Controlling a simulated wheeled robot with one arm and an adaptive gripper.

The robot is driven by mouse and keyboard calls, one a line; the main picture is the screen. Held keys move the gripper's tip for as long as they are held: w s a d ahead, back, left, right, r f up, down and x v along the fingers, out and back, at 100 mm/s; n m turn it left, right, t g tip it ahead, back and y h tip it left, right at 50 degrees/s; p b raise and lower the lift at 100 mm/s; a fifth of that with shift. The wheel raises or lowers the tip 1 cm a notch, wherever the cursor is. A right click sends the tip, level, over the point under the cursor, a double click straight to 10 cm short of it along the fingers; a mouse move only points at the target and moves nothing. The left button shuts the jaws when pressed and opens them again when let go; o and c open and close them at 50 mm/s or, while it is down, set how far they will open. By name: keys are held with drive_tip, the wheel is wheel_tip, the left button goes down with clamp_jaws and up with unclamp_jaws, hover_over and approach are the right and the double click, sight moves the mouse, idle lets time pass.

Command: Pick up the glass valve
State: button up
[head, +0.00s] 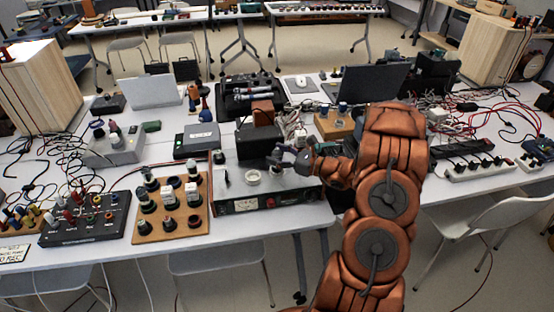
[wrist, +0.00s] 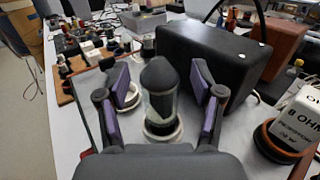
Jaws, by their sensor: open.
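The glass valve (wrist: 160,98) stands upright in a pale round socket in the middle of the wrist view. It has a dark rounded top and a clear body with dark parts inside. My gripper (wrist: 157,80) is open, with one purple-padded finger on each side of the valve and a visible gap to both. In the head view my gripper (head: 282,158) is above the top of a grey amplifier box (head: 226,188). There the fingers and arm make the valve hard to pick out.
A black box (wrist: 213,55) stands close behind the valve. A wooden board with valves (head: 154,229) lies left of the amplifier. Cables clutter the right table.

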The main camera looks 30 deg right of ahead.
sight(277, 148)
clamp_jaws()
idle(0.4)
drive_tip(key=shift+r, duration=0.15)
drive_tip(key=shift+r+b, duration=0.75)
drive_tip(key=shift+r, duration=0.6)
drive_tip(key=shift+s+a+r, duration=0.2)
drive_tip(key=shift+s, duration=0.05)
drive_tip(key=s+a+r+p, duration=0.1)
drive_tip(key=s+a, duration=0.9)
drive_tip(key=s, duration=0.1)
drive_tip(key=shift+a+r+p, duration=0.3)
drive_tip(key=shift+r, duration=0.05)
